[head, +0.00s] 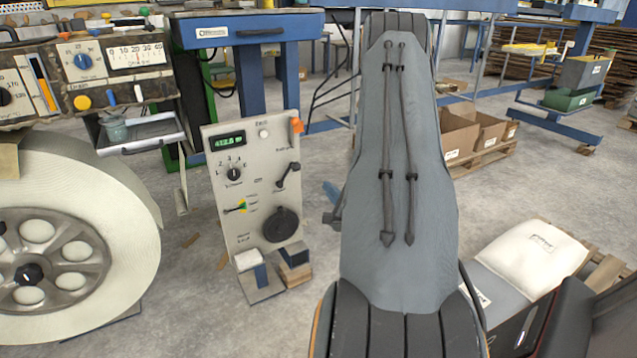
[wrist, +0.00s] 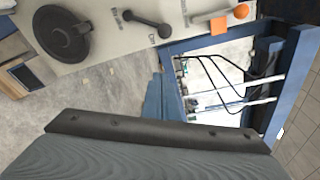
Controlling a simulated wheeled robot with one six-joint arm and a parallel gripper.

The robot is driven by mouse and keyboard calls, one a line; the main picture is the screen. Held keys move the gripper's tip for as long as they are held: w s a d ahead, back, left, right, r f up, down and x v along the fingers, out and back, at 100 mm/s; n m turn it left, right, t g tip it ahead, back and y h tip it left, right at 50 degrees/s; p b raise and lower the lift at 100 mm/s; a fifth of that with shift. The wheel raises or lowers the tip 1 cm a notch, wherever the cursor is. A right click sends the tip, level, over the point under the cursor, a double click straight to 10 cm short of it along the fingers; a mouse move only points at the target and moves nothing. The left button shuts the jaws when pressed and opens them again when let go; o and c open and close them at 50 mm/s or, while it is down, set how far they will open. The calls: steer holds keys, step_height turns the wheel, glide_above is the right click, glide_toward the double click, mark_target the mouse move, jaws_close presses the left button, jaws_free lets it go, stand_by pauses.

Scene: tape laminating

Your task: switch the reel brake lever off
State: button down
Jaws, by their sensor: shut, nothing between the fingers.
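The upright control panel (head: 245,185) stands left of my arm in the head view. A black lever (head: 288,176) with a round knob is on its right side, slanting up to the right. It is large in the wrist view (wrist: 147,22), beside a small label too blurred to read. A smaller lever (head: 237,208) by a yellow-green patch sits lower left; I cannot tell from the labels which is the reel brake lever. My gripper (head: 329,188) is mostly hidden behind my arm, its blue tip right of the panel and apart from it. In the wrist view its shut blue fingers (wrist: 160,95) hold nothing.
A large white reel (head: 130,210) stands at left. A blue table (head: 245,32) is behind. Cardboard boxes (head: 455,135) sit at back right.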

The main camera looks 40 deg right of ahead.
steer(key=w+b, duration=0.1)
steer(key=w, duration=0.9)
steer(key=shift+w+d+r+b, duration=0.3)
steer(key=shift+w+r+b, duration=0.05)
steer(key=shift+w+r, duration=0.1)
steer(key=shift+s+r, duration=0.1)
